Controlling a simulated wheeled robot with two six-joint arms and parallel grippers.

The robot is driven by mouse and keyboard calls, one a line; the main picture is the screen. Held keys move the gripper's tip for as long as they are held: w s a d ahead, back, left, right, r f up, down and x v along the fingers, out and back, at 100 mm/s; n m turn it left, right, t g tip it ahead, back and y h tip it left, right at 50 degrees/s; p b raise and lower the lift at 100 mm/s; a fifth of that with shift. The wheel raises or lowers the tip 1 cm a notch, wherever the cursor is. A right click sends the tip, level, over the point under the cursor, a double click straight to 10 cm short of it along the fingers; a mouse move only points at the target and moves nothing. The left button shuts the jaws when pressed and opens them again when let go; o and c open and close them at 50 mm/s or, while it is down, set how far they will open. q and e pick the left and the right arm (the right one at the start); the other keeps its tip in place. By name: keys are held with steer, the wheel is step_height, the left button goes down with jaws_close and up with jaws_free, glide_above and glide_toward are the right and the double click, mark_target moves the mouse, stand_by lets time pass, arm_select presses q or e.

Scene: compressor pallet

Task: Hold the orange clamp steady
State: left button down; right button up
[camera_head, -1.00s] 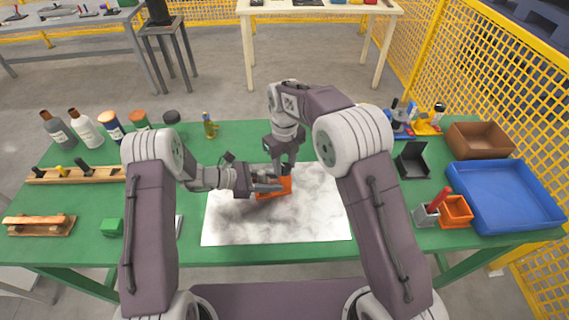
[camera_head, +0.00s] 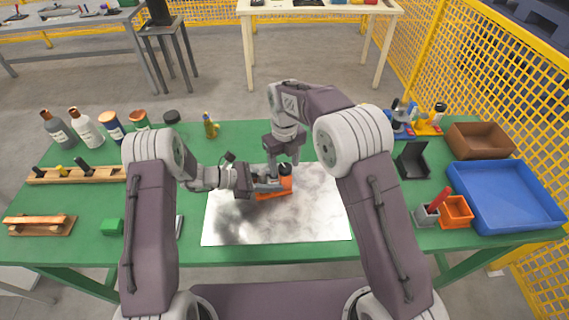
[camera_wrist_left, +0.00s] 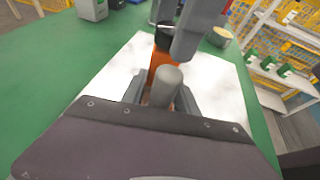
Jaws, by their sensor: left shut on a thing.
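The orange clamp (camera_head: 286,186) is on the white sheet near the middle of the green table. A dark round part (camera_head: 285,169) is at its top; in the left wrist view, this part (camera_wrist_left: 163,38) sits above the orange body (camera_wrist_left: 160,62). My left gripper (camera_head: 270,186) reaches in from the left and is shut on the clamp, its fingers hiding part of it. My right gripper (camera_head: 284,155) points down just above the dark part. Its fingertips are small and partly hidden, so I cannot tell their opening or whether they touch.
The smudged white sheet (camera_head: 315,215) is clear around the clamp. A blue tray (camera_head: 510,200), a brown box (camera_head: 480,140) and an orange cup (camera_head: 456,211) stand at the right. Bottles (camera_head: 86,128) and a wooden rack (camera_head: 75,175) stand at the left.

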mark_target(285, 167)
step_height(285, 167, up, 12)
stand_by(0.5)
